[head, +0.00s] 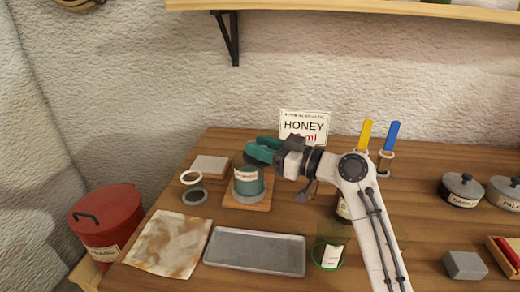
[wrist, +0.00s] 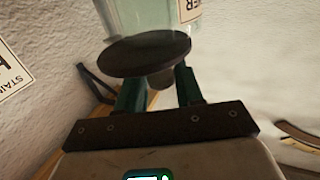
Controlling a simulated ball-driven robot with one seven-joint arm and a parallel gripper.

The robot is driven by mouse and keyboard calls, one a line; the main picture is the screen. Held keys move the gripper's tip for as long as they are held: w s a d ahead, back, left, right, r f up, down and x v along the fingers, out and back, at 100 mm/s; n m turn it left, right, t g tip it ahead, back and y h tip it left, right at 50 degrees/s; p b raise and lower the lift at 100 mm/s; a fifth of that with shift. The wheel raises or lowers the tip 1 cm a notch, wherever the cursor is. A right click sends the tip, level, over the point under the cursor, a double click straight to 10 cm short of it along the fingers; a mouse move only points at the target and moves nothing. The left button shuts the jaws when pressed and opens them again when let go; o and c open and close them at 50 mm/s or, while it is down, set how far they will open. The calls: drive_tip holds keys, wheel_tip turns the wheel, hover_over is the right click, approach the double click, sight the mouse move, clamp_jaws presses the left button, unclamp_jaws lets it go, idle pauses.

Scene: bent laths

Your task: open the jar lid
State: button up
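The jar (head: 248,188), a blue-green glass body with a pale label, stands upright on a small wooden board in the head view. The wrist view shows its glass (wrist: 145,18) upside down, with a dark round lid (wrist: 140,55) and a short knob (wrist: 160,79). My gripper (head: 260,150) has teal fingers and is at the top of the jar, partly hiding the lid in the head view. In the wrist view the knob is between the two fingertips (wrist: 160,72). Whether they press on it, and whether the lid sits fully on the jar, I cannot tell.
A grey tray (head: 255,252), a stained cloth (head: 168,243) and two rings (head: 194,196) lie in front and left. A HONEY sign (head: 305,125) stands behind. A green-rimmed glass (head: 330,252) is near my arm. Lidded pots (head: 460,190) stand at right, and a red bin (head: 108,222) at left.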

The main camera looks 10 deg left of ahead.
drive_tip(key=shift+o, duration=0.7)
drive_tip(key=shift+r, duration=0.25)
drive_tip(key=shift+o, duration=0.2)
drive_tip(key=shift+s+a+f, duration=0.1)
drive_tip(key=shift+f, duration=0.05)
drive_tip(key=shift+s+f, duration=0.1)
drive_tip(key=v, duration=0.7)
drive_tip(key=shift+d+b, duration=0.2)
drive_tip(key=shift+b, duration=0.15)
